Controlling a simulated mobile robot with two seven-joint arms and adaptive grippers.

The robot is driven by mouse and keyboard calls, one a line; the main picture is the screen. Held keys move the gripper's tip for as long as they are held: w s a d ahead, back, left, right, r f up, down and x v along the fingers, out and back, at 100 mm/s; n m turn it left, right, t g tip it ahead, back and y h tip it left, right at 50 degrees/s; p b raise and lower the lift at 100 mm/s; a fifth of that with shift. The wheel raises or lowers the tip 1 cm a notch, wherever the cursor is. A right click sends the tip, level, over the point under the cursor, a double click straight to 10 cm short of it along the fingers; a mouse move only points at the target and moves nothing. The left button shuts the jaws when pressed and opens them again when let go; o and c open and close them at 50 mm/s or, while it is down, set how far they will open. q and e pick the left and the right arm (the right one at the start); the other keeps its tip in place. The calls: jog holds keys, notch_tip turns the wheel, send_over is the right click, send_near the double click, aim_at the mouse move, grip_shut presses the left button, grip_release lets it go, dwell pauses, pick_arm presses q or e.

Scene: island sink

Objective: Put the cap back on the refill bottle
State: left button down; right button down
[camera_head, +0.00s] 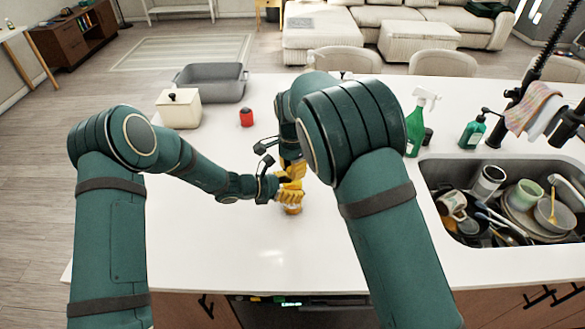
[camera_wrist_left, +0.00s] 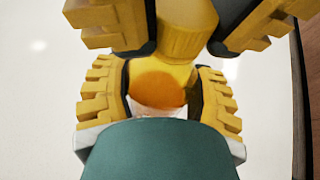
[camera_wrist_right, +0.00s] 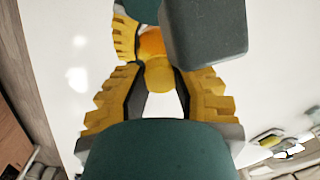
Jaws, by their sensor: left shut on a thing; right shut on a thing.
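The refill bottle (camera_head: 292,210) stands on the white counter, small and mostly covered by my grippers. In the left wrist view its orange body (camera_wrist_left: 157,88) sits between the yellow fingers of my left gripper (camera_wrist_left: 160,95), which is shut on it. The yellow cap (camera_wrist_left: 185,32) is between the fingers of my right gripper (camera_wrist_right: 160,85), directly above the bottle. The cap also shows in the right wrist view (camera_wrist_right: 159,76), with the orange bottle (camera_wrist_right: 151,42) beyond it. Cap and bottle line up closely; I cannot tell whether the cap is seated.
A small red container (camera_head: 246,118), a cream lidded box (camera_head: 178,109) and a grey tub (camera_head: 211,84) stand at the back left. A green spray bottle (camera_head: 415,128) and soap dispenser (camera_head: 473,132) stand near the dish-filled sink (camera_head: 437,230). The front counter is clear.

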jog(key=m, duration=0.6)
jog(key=shift+a, duration=0.2)
jog(key=m, duration=0.4)
jog(key=c, duration=0.9)
grip_release()
jog(key=shift+o, duration=0.2)
jog(key=shift+d, duration=0.1)
jog(key=shift+r, duration=0.1)
